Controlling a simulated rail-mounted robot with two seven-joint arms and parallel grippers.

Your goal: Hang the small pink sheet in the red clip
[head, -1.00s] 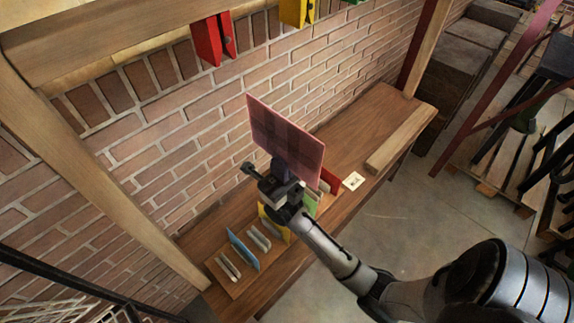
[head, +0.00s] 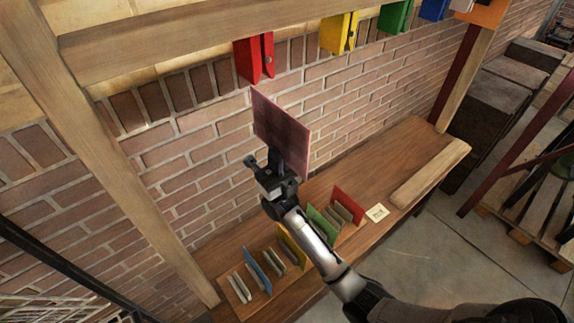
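The small pink sheet (head: 281,130) is held upright by my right gripper (head: 276,165), which is shut on its lower edge. The red clip (head: 254,59) hangs from the wooden beam at the top, just above and slightly left of the sheet. A gap shows between the sheet's top corner and the clip in the picture. How far apart they are in depth I cannot tell. My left gripper is not in view.
A yellow clip (head: 339,33), a green clip (head: 395,15) and a blue clip (head: 433,8) hang to the right along the beam (head: 180,40). Below, a wooden bench (head: 400,150) bears a rack of coloured sheets, including a red sheet (head: 347,206), and a small card (head: 377,212).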

